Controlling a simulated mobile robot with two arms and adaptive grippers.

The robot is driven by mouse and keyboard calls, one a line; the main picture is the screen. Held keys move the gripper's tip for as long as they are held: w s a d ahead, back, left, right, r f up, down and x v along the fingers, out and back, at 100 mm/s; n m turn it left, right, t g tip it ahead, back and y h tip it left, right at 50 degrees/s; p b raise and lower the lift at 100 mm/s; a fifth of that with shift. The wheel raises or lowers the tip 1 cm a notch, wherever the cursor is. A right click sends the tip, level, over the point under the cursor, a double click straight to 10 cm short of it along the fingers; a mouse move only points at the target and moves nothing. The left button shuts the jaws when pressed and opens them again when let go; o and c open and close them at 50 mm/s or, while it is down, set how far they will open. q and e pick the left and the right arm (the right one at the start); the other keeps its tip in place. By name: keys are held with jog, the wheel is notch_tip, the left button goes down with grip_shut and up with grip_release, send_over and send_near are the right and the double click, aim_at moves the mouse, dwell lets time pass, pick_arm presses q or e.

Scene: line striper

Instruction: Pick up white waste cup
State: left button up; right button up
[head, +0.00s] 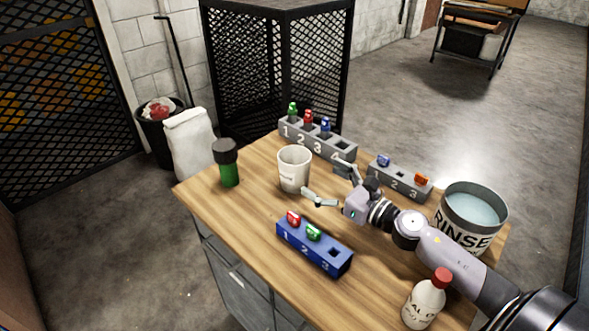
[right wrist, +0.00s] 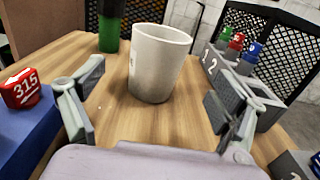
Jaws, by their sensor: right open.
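The white waste cup (head: 294,171) stands upright on the wooden table, left of my right gripper in the head view. My right gripper (head: 331,184) is open and empty, its fingers pointing toward the cup. In the right wrist view the cup (right wrist: 158,65) stands ahead, between and beyond the two spread fingertips of the gripper (right wrist: 160,108), not touched by them. The cup's base and front are in plain sight there. My left gripper is not in view.
A green bottle with a black cap (head: 227,163) stands left of the cup. A grey numbered rack (head: 335,145) is behind, a smaller grey rack (head: 404,182) right, a blue rack (head: 312,250) in front. The rinse bucket (head: 466,232) and red-capped bottle (head: 424,301) are at right.

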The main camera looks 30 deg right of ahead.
aim_at(284, 156)
jog(key=shift+p+x, duration=1.3)
jog(key=shift+x, duration=3.5)
jog(key=shift+s, duration=0.1)
jog(key=c, duration=1.2)
jog(key=shift+c, duration=0.2)
